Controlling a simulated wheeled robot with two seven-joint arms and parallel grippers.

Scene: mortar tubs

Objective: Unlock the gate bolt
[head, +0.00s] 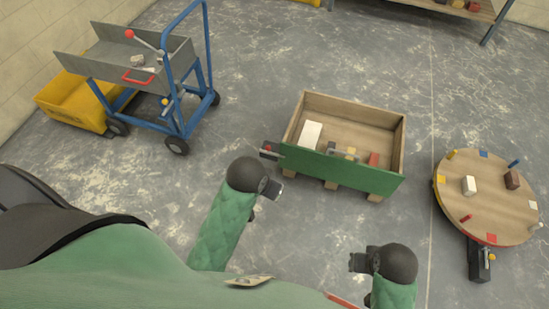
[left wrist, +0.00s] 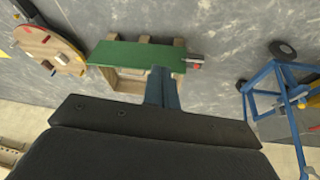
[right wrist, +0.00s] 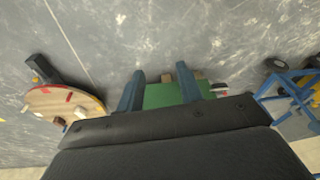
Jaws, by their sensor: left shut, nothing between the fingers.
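A wooden crate (head: 390,135) with a green front gate (head: 335,170) stands on the floor at the middle right of the head view. A grey metal bolt with a red part (head: 268,152) sits at the gate's left end. The bolt also shows in the left wrist view (left wrist: 193,61), at the green gate's right end. My left gripper (head: 272,190) is shut and empty, in front of the bolt end and apart from it. Its fingers are together in the left wrist view (left wrist: 162,88). My right gripper (head: 358,262) is open and empty, nearer me than the crate.
A blue-framed cart (head: 178,120) with a grey tray and red-knobbed lever stands at the left, beside a yellow tub (head: 75,105). A round wooden table (head: 490,205) with small blocks and pegs is at the right. Blocks lie inside the crate. The floor between is clear.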

